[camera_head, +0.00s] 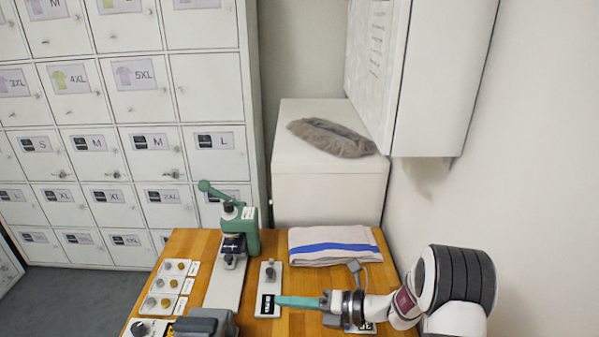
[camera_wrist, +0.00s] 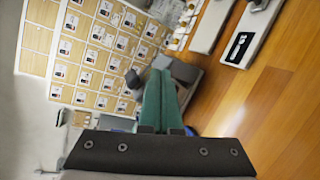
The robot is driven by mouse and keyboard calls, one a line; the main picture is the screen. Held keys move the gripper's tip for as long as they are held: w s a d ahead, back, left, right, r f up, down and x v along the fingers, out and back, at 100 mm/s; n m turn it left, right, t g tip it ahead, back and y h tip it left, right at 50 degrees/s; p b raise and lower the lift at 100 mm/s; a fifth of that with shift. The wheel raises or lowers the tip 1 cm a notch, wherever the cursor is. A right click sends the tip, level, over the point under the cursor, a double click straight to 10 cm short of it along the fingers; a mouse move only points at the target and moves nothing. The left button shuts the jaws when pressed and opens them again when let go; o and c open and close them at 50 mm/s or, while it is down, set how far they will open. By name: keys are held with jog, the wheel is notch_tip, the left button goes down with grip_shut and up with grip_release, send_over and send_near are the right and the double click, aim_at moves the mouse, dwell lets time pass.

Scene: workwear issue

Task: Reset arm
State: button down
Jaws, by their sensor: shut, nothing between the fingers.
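My gripper (camera_head: 280,301) reaches in from the right over the wooden table in the head view, its teal fingers pointing left. In the wrist view, the green fingers of my gripper (camera_wrist: 166,72) lie together, shut, with nothing visible between them. The fingertips are close to a small plate with a black label (camera_head: 267,306) in the head view; I cannot tell whether they touch it. The wrist view is tilted.
A green lever press (camera_head: 240,228) stands at the table's back. A folded cloth with a blue stripe (camera_head: 334,246) lies right of it. Small plates with knobs (camera_head: 166,285) and a dark grey device (camera_head: 206,324) are at left. White lockers (camera_head: 110,110) stand behind; a wall is at right.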

jog(key=s+r+n+g+h, duration=0.3)
jog(key=s+r+n, duration=0.2)
jog(key=s+n, duration=0.45)
jog(key=s+r+n+g+h, duration=0.3)
jog(key=s+r+n, duration=0.2)
jog(key=s+n, duration=0.5)
jog(key=s+d+f+n+t+h, duration=0.1)
jog(key=s+d+n+h, duration=0.6)
jog(key=s+n, duration=0.3)
jog(key=shift+s+d+f+t, duration=0.3)
jog(key=shift+s+d, duration=0.35)
jog(key=shift+s, duration=0.25)
